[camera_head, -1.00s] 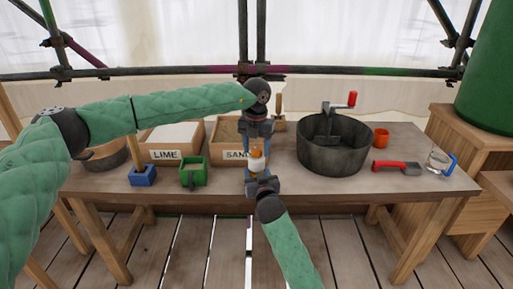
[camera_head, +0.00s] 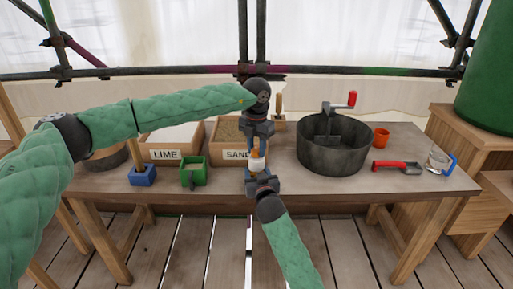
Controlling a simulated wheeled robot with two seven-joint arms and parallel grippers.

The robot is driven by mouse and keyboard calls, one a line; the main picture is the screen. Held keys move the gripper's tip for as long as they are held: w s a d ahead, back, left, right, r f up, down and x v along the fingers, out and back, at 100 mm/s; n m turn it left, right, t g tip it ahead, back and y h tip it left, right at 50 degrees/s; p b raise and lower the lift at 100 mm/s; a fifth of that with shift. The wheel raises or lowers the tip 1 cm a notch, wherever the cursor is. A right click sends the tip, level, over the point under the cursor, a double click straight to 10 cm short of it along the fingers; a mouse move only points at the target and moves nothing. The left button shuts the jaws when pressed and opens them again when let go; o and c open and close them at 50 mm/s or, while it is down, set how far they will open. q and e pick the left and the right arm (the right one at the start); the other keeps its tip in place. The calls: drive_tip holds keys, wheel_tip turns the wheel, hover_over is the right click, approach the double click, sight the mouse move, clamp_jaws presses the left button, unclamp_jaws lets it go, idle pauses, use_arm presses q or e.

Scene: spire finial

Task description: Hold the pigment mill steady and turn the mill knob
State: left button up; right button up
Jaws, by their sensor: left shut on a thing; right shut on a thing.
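The pigment mill (camera_head: 258,164) is a small pale upright piece at the front middle of the bench, between my two grippers. An orange-brown part, seemingly the mill knob (camera_head: 255,147), shows just above the pale part. My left gripper (camera_head: 257,143) reaches down from above and is shut on the upper part, apparently the knob. My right gripper (camera_head: 260,176) comes from the front and is shut on the lower part of the mill. The jaws hide much of the mill, and its contact with the bench cannot be made out.
Behind stand the lime box (camera_head: 172,143) and the sand box (camera_head: 228,150). At left are a blue block with a handle (camera_head: 143,176) and a green container (camera_head: 193,173). At right are a dark tub (camera_head: 333,155), an orange cup (camera_head: 382,136), a red-handled scoop (camera_head: 392,166) and a jug (camera_head: 438,161).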

sight(256, 149)
use_arm(q)
drive_tip(key=o, duration=1)
wheel_tip(256, 149, up, 12)
idle(0.4)
use_arm(e)
drive_tip(key=o, duration=1.1)
drive_tip(key=shift+s, duration=0.1)
